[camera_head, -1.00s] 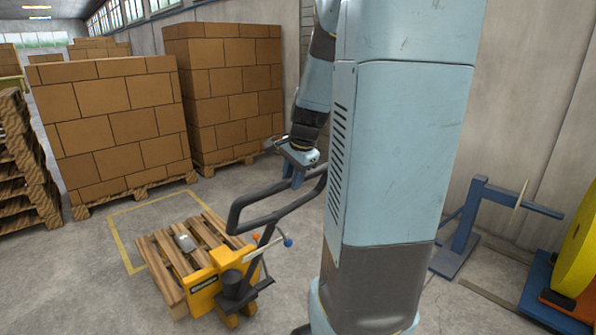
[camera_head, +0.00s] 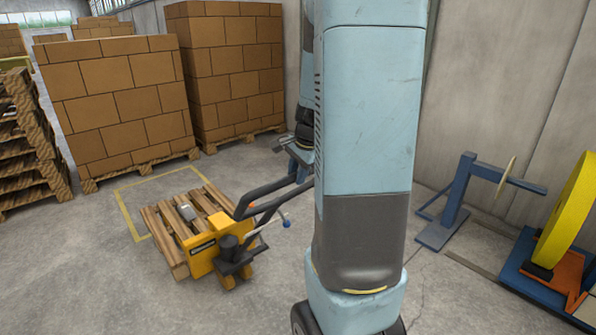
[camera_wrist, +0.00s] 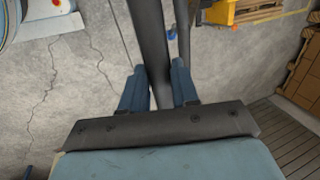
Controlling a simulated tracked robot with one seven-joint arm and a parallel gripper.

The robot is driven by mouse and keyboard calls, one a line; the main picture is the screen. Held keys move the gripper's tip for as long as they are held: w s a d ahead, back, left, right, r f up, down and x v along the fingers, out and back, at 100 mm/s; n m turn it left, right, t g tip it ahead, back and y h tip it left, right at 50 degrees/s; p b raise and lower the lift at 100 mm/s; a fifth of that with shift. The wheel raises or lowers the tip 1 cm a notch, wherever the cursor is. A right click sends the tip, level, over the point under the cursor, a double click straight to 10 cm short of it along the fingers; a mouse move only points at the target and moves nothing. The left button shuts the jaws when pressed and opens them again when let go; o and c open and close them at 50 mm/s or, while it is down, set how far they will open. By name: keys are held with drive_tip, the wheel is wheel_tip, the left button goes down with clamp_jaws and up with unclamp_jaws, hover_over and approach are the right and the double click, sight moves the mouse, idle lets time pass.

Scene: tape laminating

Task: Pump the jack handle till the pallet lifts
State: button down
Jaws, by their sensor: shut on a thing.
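The yellow pallet jack (camera_head: 203,257) stands in the left middle of the head view, at the near end of a wooden pallet (camera_head: 160,225). Its dark looped handle (camera_head: 270,188) leans up and right toward my arm. My gripper (camera_head: 301,158) is at the handle's upper end, partly hidden behind my own column. In the wrist view, the two blue fingers of my gripper (camera_wrist: 160,88) are on either side of a dark handle bar (camera_wrist: 150,40), shut on it. A small grey object (camera_head: 186,211) lies on the pallet. Whether the pallet is off the floor cannot be told.
Tall carton stacks (camera_head: 115,100) and stacked empty pallets (camera_head: 25,145) stand behind and left. A yellow line (camera_head: 127,215) marks the floor around the pallet. A blue stand (camera_head: 455,200) and a yellow reel (camera_head: 572,215) are at right. The front left floor is clear.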

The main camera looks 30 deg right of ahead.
drive_tip(key=shift+s+a+f, duration=0.15)
drive_tip(key=c, duration=1.1)
unclamp_jaws()
drive_tip(key=shift+o, duration=1.3)
drive_tip(key=v, duration=1.4)
drive_tip(key=s+a+r+n+t, duration=0.1)
drive_tip(key=s+a+n, duration=0.6)
drive_tip(key=a, duration=0.3)
drive_tip(key=s+a+r+n+t, duration=0.1)
drive_tip(key=s+a+n, duration=0.6)
drive_tip(key=a+n, duration=0.2)
drive_tip(key=shift+a+r+n, duration=0.3)
drive_tip(key=shift+a, duration=0.35)
